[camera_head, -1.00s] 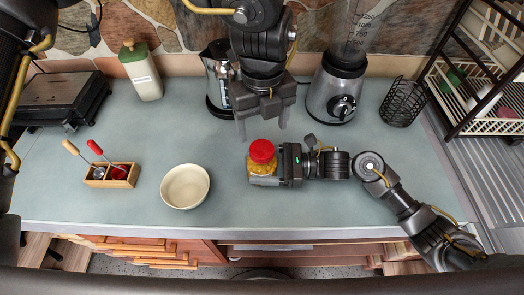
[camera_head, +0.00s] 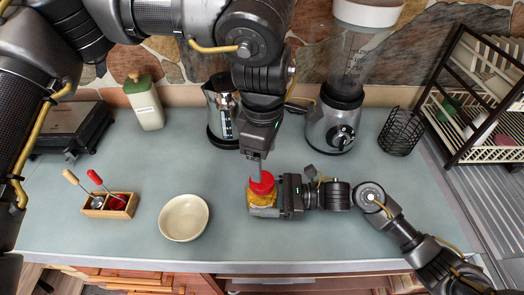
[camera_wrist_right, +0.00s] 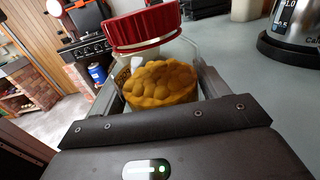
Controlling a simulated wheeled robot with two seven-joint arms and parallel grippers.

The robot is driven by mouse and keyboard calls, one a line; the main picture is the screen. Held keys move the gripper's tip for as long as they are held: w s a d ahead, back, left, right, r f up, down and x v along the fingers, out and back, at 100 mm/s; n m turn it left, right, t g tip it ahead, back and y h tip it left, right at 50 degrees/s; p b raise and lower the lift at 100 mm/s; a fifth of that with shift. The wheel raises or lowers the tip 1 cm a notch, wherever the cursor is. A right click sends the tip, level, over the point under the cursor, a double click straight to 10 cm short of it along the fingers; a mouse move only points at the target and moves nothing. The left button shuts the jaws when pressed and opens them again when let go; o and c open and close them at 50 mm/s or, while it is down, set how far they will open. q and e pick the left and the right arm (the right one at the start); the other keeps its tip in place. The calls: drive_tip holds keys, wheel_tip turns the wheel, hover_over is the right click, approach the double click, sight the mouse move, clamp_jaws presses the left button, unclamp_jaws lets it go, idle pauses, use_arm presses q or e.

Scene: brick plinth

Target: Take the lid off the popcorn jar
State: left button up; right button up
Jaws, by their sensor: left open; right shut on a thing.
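The popcorn jar (camera_head: 262,201) stands on the counter, clear with yellow popcorn inside. Its red lid (camera_head: 261,187) is on top. The right wrist view shows the jar (camera_wrist_right: 160,85) and ribbed lid (camera_wrist_right: 142,27) close up. My right gripper (camera_head: 268,209) comes from the right and is shut around the jar's body, a finger on each side. My left gripper (camera_head: 257,168) points down from above with its fingers at the lid. It is open, seen nearly edge-on. Whether its fingers touch the lid I cannot tell.
A cream bowl (camera_head: 184,217) and a wooden utensil box (camera_head: 108,206) stand to the left. A kettle (camera_head: 217,112) and blender (camera_head: 334,125) are behind the jar. A black wire basket (camera_head: 400,132) is at right. The counter between bowl and jar is clear.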

sight(262, 182)
use_arm(q)
drive_tip(key=m, duration=0.4)
drive_tip(key=shift+w+a+r+m, duration=0.1)
drive_tip(key=shift+m, duration=0.2)
drive_tip(key=m, duration=0.5)
drive_tip(key=shift+a, duration=0.1)
drive_tip(key=shift+f, duration=4.05)
